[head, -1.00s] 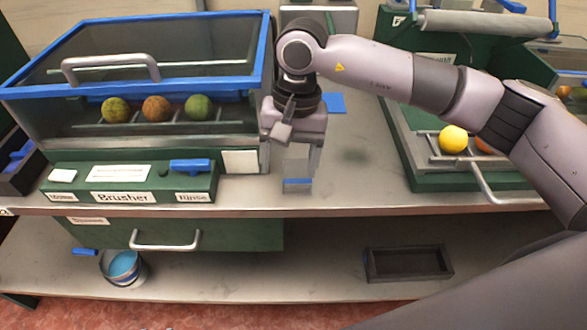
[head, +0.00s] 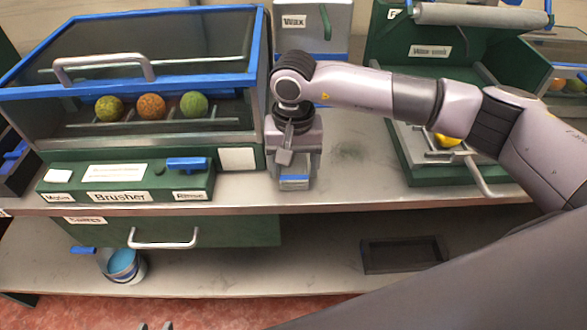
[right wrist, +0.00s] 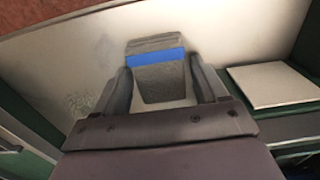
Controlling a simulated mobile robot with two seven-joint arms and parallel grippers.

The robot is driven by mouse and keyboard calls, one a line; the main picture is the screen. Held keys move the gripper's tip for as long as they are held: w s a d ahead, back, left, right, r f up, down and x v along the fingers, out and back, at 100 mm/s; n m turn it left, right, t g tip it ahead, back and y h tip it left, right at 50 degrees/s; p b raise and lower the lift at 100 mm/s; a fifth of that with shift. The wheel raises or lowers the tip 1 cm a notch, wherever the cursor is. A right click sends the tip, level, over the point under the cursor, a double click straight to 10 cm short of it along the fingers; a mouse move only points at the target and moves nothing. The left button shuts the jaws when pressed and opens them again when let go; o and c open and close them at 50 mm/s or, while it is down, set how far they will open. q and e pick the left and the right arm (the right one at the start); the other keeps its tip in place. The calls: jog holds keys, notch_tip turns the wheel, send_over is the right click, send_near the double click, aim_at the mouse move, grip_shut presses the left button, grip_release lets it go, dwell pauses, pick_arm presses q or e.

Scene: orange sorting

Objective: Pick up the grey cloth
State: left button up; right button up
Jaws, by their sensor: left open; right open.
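The grey cloth (head: 294,184) with a blue stripe lies on the bench top, right of the brusher. In the right wrist view the grey cloth (right wrist: 160,87) shows between the fingers, its far end reaching past the fingertips. My right gripper (head: 295,170) points down over the cloth, fingers open on either side of it. In the right wrist view the right gripper (right wrist: 158,70) has a gap beside the cloth; I cannot tell whether a finger touches it. Only the two tips of my left gripper (head: 155,327) show at the bottom edge, apart and empty.
The brusher (head: 120,183) with several fruits stands at the left, close to my right gripper. A green station with a tray (head: 425,172) and a yellow fruit (head: 447,140) is at the right. A bucket (head: 122,265) and dark tray (head: 404,256) sit on the lower shelf.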

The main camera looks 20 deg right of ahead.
jog(key=c, duration=0.8)
jog(key=shift+r, duration=0.15)
notch_tip(320, 180, up, 28)
jog(key=shift+f, duration=0.1)
jog(key=o, duration=0.4)
jog(key=c, duration=0.3)
